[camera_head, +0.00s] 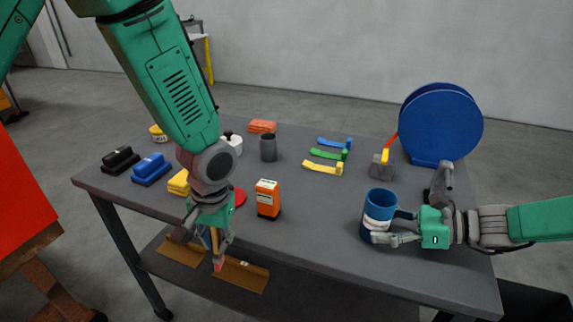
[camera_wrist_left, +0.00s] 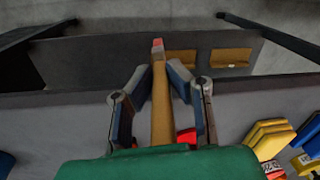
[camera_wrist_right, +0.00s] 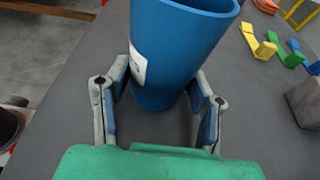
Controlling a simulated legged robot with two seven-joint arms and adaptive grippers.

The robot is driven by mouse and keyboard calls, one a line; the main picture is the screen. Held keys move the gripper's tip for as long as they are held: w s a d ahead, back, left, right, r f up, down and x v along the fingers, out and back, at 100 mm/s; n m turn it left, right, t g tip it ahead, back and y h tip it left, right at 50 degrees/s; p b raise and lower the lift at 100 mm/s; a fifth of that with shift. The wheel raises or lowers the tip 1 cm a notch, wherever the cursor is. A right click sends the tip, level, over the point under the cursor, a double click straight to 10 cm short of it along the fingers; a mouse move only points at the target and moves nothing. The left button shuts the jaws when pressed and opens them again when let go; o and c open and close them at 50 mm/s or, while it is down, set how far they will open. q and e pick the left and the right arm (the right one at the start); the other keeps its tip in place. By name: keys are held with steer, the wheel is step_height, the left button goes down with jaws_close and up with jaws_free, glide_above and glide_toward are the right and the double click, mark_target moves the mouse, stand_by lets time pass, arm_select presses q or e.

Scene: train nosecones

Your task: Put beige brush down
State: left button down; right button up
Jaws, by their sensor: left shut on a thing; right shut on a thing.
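The beige brush (camera_wrist_left: 161,105) is long and narrow with a reddish tip. My left gripper (camera_head: 212,240) is shut on it, and its fingers stand on both sides of it in the left wrist view. In the head view the brush tip (camera_head: 218,265) points down, in front of the table's front edge, with the lower shelf behind it. My right gripper (camera_head: 395,225) is shut on a blue mug (camera_head: 376,210) with a white label, at the table's right front. The mug also shows in the right wrist view (camera_wrist_right: 172,50); it looks upright.
The grey table (camera_head: 320,215) has bare room between the orange device (camera_head: 268,198) and the mug. Coloured clips (camera_head: 323,167) and a blue reel (camera_head: 440,125) stand farther back. Brown pieces (camera_head: 240,275) lie on the lower shelf.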

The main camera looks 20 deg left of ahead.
arm_select(q)
steer(key=s+a+r+n, duration=0.15)
steer(key=a+n, duration=0.55)
steer(key=a, duration=1.5)
steer(key=w+a+r+n, duration=0.4)
steer(key=w+a+r, duration=0.2)
steer(key=w+r, duration=0.3)
steer(key=w+d+r+m, duration=0.2)
steer(key=w+d, duration=0.2)
steer(key=w, duration=0.2)
steer(key=w+d+r+m, duration=0.2)
steer(key=w+d+m, duration=0.1)
steer(key=w, duration=0.3)
steer(key=w+d+r+m, duration=0.1)
steer(key=w+d+m, duration=0.35)
steer(key=d, duration=0.55)
steer(key=w+d+r+m, duration=0.25)
steer(key=w+d, duration=0.25)
steer(key=d, duration=0.5)
steer(key=shift+m+h, duration=0.5)
steer(key=shift+m, duration=0.2)
steer(key=f, duration=1.1)
steer(key=shift+s+d, duration=0.1)
steer(key=shift+d, duration=0.1)
steer(key=shift+s+a+f, duration=0.1)
steer(key=shift+a, duration=0.25)
steer(key=c, duration=1.5)
jaws_free()
steer(key=shift+a, duration=0.1)
